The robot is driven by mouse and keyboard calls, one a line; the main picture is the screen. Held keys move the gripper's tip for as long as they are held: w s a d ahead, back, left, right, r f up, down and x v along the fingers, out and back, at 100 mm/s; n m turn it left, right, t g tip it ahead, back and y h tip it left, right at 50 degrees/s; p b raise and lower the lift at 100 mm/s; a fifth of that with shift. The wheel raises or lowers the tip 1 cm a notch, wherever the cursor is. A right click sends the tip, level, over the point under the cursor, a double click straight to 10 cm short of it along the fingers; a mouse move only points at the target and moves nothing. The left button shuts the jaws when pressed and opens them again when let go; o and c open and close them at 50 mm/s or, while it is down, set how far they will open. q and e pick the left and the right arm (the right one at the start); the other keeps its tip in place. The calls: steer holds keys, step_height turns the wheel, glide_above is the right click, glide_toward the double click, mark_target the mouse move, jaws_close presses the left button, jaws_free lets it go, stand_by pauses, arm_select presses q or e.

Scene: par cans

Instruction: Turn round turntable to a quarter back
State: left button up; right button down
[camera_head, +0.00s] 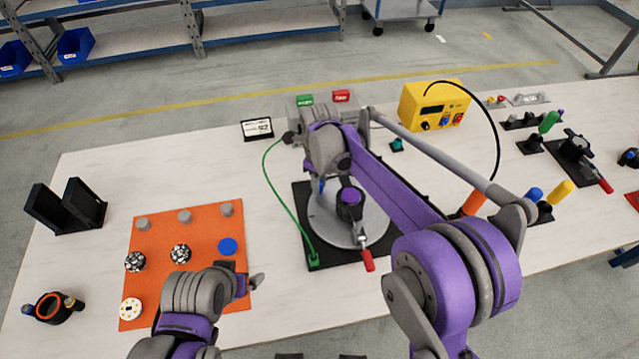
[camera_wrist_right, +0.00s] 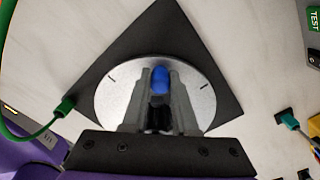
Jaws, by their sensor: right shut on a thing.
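The turntable is a grey disc (camera_head: 372,232) on a black base plate (camera_head: 310,222), near the middle of the table. In the right wrist view the disc (camera_wrist_right: 112,104) shows short black marks near its rim. My right gripper (camera_wrist_right: 160,90) is over the disc, its fingers closed around a blue peg (camera_wrist_right: 160,74). In the head view the wrist hides most of this gripper, and only a bit of the blue peg (camera_head: 321,186) shows. My left gripper (camera_head: 248,281) is over the orange mat's right part, apart from the turntable; its finger gap is unclear.
A purple-topped black part (camera_head: 350,197) and a red-handled clamp (camera_head: 367,260) are at the disc. A green cable (camera_head: 280,195) runs to the plate's front corner. The orange mat (camera_head: 160,255) holds several small parts. A yellow box (camera_head: 433,105) stands behind, right.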

stand_by(0.4)
steer(key=c, duration=0.7)
jaws_free()
step_height(320, 180, up, 11)
steer(key=shift+f+p, duration=0.1)
steer(key=shift+p, duration=0.25)
steer(key=shift+d, duration=0.1)
